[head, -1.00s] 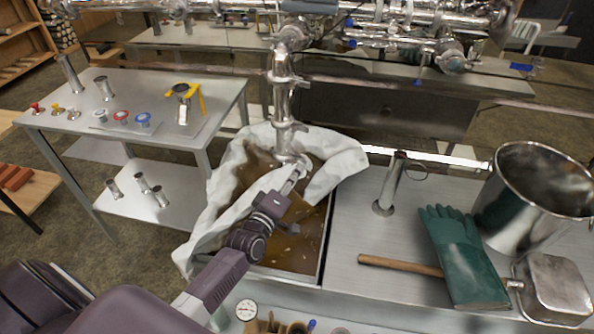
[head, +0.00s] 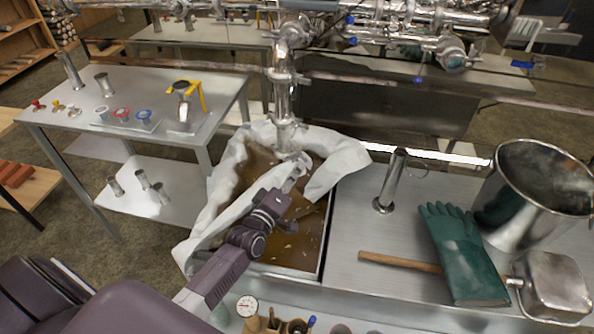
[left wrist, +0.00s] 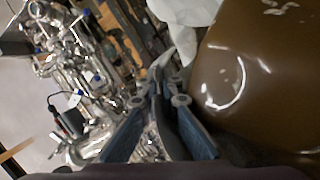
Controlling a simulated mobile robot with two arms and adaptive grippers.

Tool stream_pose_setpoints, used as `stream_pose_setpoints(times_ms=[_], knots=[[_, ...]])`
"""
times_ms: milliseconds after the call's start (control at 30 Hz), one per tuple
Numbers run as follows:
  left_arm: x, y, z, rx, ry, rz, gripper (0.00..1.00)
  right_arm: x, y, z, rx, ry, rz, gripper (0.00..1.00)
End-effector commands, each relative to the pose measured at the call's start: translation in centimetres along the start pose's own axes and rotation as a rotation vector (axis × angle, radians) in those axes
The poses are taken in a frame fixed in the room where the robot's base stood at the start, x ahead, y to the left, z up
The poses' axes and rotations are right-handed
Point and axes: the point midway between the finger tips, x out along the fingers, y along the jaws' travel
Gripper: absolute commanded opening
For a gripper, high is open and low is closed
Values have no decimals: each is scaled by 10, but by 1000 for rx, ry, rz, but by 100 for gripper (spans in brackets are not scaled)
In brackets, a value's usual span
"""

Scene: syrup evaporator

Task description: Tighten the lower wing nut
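A shiny vertical pipe (head: 282,100) with clamp joints hangs over the pan of brown liquid (head: 300,240). Its lower end (head: 287,146) is just above the tips of my left gripper (head: 296,172). The lower wing nut is too small or hidden behind the fingers to make out. In the left wrist view, the fingers of my left gripper (left wrist: 160,92) converge to a narrow gap among shiny metal parts. I cannot tell whether they touch or grip anything. The brown liquid (left wrist: 260,75) also fills the right of that view. My right gripper is not in view.
White cloth (head: 345,165) drapes over the pan's edges around the pipe. A steel side table (head: 180,95) with small fittings stands at the left.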

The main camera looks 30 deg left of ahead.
Motion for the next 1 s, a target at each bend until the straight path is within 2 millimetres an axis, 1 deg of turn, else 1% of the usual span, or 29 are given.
stream_pose_setpoints(times_ms=[33, 400, 500, 567, 600, 867, 1000], knots=[[0, -3, -1, 3, 1, -5, 0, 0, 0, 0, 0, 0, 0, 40], [0, -3, -2, 3, 1, -5, 0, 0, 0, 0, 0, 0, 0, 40], [0, -3, -2, 3, 1, -5, 13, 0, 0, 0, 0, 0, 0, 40], [0, -4, -2, 3, 1, -6, 19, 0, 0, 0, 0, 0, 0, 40], [0, -4, -1, 2, 0, -7, 21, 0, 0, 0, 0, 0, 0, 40], [-1, -4, -1, -2, -1, -8, 21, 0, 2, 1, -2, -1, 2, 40], [-1, -3, 0, -69, -1, -8, 21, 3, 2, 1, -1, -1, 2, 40]])
